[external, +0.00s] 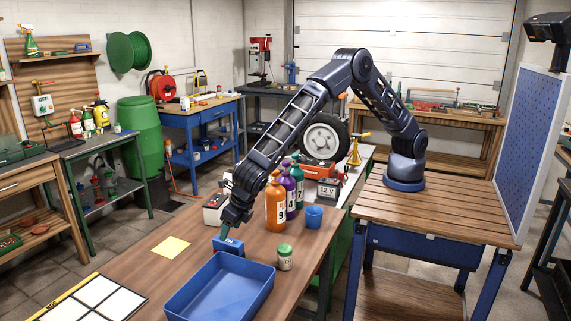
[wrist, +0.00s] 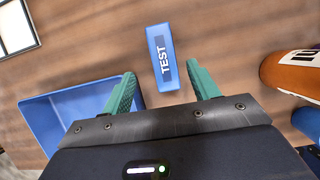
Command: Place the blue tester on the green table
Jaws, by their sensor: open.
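The blue tester (wrist: 163,58) is a small blue box with a dark label reading TEST, lying on the brown wooden table. In the external view the blue tester (external: 231,246) sits just behind the blue tray, below my gripper. My gripper (external: 226,228) points down over it. In the wrist view my gripper (wrist: 163,88) is open, with green fingers to either side of the tester's near end and nothing held. The tester's far end extends beyond the fingertips. A green-framed table (external: 352,172) stands behind the brown table, bearing a red machine and a battery; much of it is hidden.
A blue tray (external: 172,301) lies in front of the tester. Orange (external: 276,203), purple and green bottles stand to the right, near a blue cup (external: 314,217) and a green-lidded jar (external: 285,258). A yellow note (external: 171,247) and a white grid sheet (external: 98,298) lie left.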

